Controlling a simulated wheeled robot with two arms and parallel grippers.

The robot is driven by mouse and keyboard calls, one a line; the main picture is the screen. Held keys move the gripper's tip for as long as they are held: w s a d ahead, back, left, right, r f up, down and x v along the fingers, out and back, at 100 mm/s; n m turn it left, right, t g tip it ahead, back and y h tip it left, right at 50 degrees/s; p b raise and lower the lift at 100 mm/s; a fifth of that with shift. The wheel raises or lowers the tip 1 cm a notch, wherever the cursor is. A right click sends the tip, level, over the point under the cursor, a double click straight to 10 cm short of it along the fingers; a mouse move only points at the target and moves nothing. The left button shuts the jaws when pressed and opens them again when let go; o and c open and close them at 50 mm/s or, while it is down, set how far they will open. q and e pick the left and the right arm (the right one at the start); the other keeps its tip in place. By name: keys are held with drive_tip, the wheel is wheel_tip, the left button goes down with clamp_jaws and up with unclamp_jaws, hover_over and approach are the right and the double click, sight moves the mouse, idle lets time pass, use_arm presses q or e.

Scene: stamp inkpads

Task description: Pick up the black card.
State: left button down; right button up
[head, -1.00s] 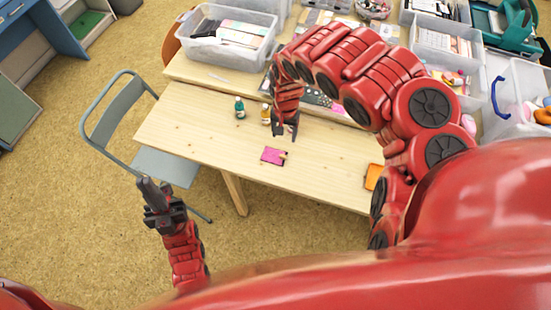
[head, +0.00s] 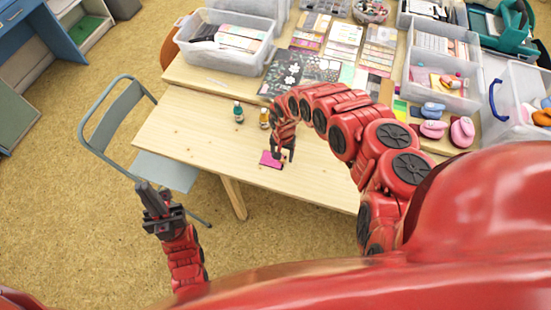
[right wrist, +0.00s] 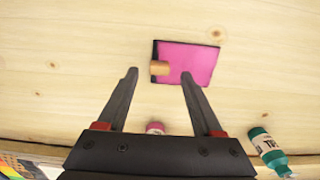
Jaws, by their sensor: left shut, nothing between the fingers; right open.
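A flat pink pad (head: 270,160) with a thin black edge lies on the wooden table. It also shows in the right wrist view (right wrist: 192,62), with a small wooden block (right wrist: 160,68) at its left edge. A dark sheet (head: 297,68) with white flowers lies farther back; I see no plain black card that I can be sure of. My right gripper (head: 283,157) is open just above the pad; in the wrist view its fingertips (right wrist: 160,73) stand apart at the pad's near side. My left gripper (head: 145,187) is shut and empty, away from the table.
Two small bottles, one teal (head: 239,112) and one amber (head: 264,117), stand beyond the pad. A clear bin (head: 224,54) stands at the back left, and another clear bin (head: 442,92) at right. A folding chair (head: 160,167) stands left of the table.

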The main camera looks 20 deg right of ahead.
drive_tip(key=shift+f, duration=0.7)
clamp_jaws()
drive_tip(key=shift+r, duration=0.15)
drive_tip(key=shift+r, duration=0.45)
wheel_tip(320, 180, up, 2)
drive_tip(key=shift+w+d+r+b, duration=0.1)
drive_tip(key=shift+d+b, duration=0.05)
drive_tip(key=shift+b, duration=0.45)
drive_tip(key=s+a, duration=0.1)
drive_tip(key=s, duration=0.1)
drive_tip(key=s+a+p, duration=0.1)
drive_tip(key=s, duration=0.2)
drive_tip(key=s+a+r+p, duration=0.1)
drive_tip(key=s, duration=0.1)
drive_tip(key=shift+s, duration=0.35)
drive_tip(key=s+a+p, duration=0.3)
drive_tip(key=s+p, duration=0.4)
drive_tip(key=shift+s+r, duration=0.15)
drive_tip(key=shift+r, duration=0.2)
